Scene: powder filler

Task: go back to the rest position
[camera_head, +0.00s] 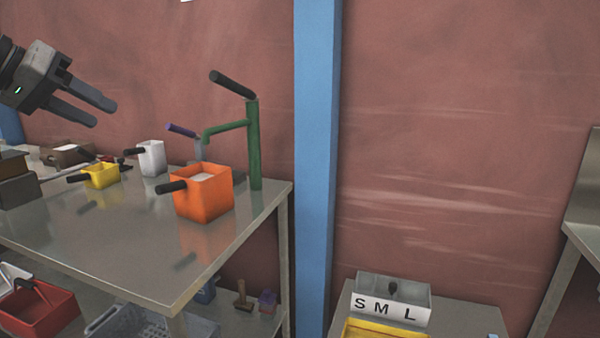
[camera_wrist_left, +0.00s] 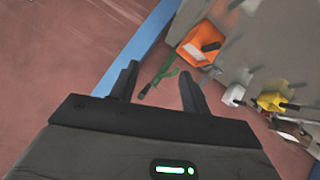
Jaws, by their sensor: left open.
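My left gripper (camera_head: 91,109) is open and empty, raised in the air at the upper left of the head view, above the back of the metal table (camera_head: 150,270). In the left wrist view its two fingers (camera_wrist_left: 156,85) are spread apart with nothing held between them. The green stand with a dark handle (camera_head: 254,145) shows beyond the fingers in the wrist view (camera_wrist_left: 166,70). An orange container (camera_head: 202,195) with a dark handle and pale contents stands on the table; it also shows in the wrist view (camera_wrist_left: 200,45). My right gripper is not in view.
A yellow container (camera_head: 101,177) and a white container (camera_head: 151,158) stand on the table. A red bin (camera_head: 38,312) is on the shelf below. A blue post (camera_head: 317,170) rises beside the table. A grey box marked S M L (camera_head: 392,308) is at the lower right.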

